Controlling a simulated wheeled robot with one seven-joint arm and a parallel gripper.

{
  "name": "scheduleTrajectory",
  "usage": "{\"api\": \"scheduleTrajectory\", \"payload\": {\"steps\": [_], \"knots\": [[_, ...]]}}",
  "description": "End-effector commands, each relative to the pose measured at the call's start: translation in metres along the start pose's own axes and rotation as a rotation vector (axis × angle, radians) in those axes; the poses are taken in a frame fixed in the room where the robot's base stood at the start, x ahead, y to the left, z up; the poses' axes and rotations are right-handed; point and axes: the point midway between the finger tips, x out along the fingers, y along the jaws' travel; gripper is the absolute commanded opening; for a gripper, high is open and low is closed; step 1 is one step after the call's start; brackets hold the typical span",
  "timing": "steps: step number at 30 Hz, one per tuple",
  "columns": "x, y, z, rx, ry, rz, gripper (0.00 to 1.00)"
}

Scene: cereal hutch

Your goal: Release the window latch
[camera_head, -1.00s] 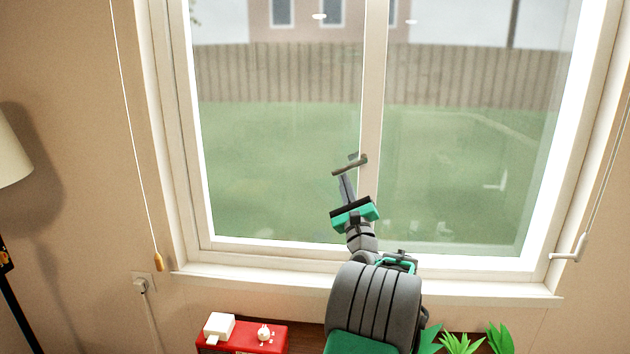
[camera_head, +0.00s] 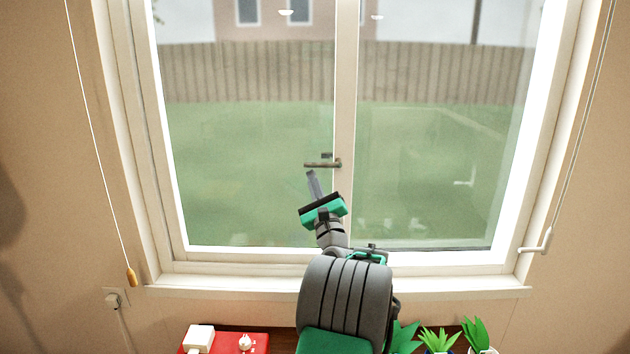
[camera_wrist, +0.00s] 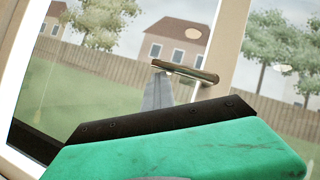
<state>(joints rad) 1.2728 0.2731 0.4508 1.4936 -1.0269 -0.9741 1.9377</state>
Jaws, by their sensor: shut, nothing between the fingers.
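The window latch (camera_head: 322,164) is a small bronze-grey lever on the pale middle frame post. Its arm points left and lies about level in the head view. In the wrist view the lever (camera_wrist: 186,71) crosses just beyond the fingertips. My gripper (camera_head: 311,174) is shut and empty, its narrow grey fingers pointing up just below the lever's left end. The fingers show in the wrist view (camera_wrist: 157,92) above the black and green gripper body. I cannot tell whether the fingertips touch the lever.
The window sill (camera_head: 420,285) runs below my arm. Blind cords hang on both sides, the left with a wooden pull (camera_head: 131,277). A red box (camera_head: 225,343) with white items stands lower left. Potted plants (camera_head: 440,339) stand lower right, close to my arm.

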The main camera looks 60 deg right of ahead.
Motion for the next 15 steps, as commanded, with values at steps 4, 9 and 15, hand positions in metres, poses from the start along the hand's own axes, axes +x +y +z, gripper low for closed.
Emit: {"api": "scheduleTrajectory", "payload": {"steps": [4,9,15], "knots": [[0.003,-0.003,0.006,-0.003,-0.011,-0.003,0.00],[0.003,-0.003,0.006,-0.004,-0.012,-0.004,0.00],[-0.014,0.014,-0.013,0.002,-0.010,0.000,0.00]]}}
